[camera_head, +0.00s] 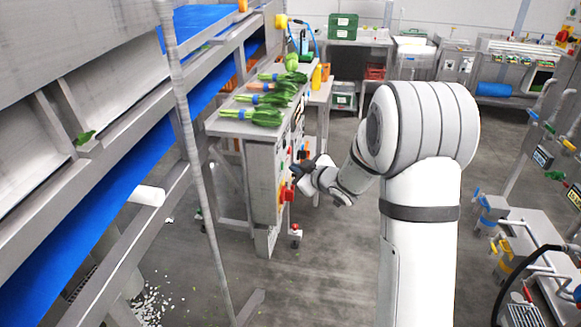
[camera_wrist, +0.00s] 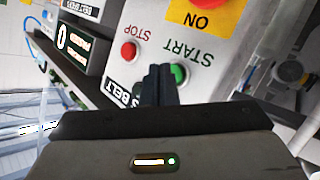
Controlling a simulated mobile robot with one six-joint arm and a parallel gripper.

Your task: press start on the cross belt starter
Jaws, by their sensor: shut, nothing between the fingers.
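The starter panel (camera_wrist: 205,62) fills the upper wrist view, tilted and upside down. It carries a green button (camera_wrist: 180,73) by the word START and a red button (camera_wrist: 129,50) by the word STOP. A dark label (camera_wrist: 122,92) ending in "BELT" is partly hidden by my fingers. My gripper (camera_wrist: 159,72) is shut and empty, its fingertips beside the green button in the picture and covering part of its edge. I cannot tell whether they touch it. In the head view my gripper (camera_head: 297,171) is at the side of the grey cabinet (camera_head: 264,180).
Bunches of greens (camera_head: 262,115) lie on top of the cabinet. A blue conveyor (camera_head: 110,215) runs along the left. Grey floor (camera_head: 330,265) is open in the middle.

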